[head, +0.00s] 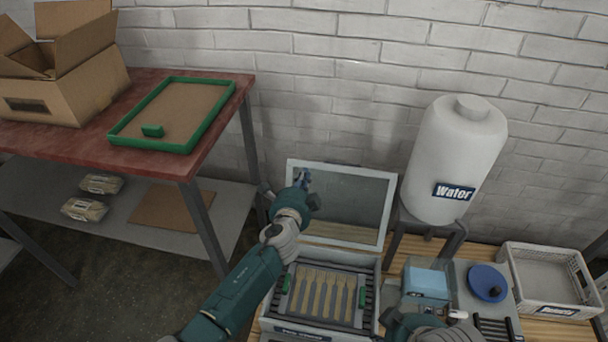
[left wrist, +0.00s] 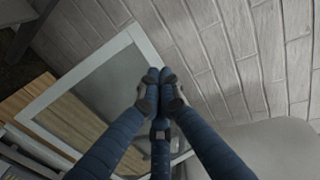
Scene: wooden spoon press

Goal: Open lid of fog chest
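The fog chest (head: 377,287) stands on the wooden bench, with a row of several wooden spoon-like sticks (head: 318,292) in its rack. Its lid (head: 388,205), a glass pane in a pale frame, is raised and leans back toward the wall. My left gripper (head: 303,178) is at the lid's upper left part. In the left wrist view the fingers (left wrist: 161,88) are together, with their tips over the edge of the lid frame (left wrist: 60,78). No thing shows between them, and I cannot tell whether they touch the lid.
A white water tank (head: 455,150) on a stand is close to the lid's right side. A blue box (head: 426,282), a blue round lid (head: 487,282) and a white crate (head: 547,283) are to the right. A red-topped table (head: 60,150) stands at left.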

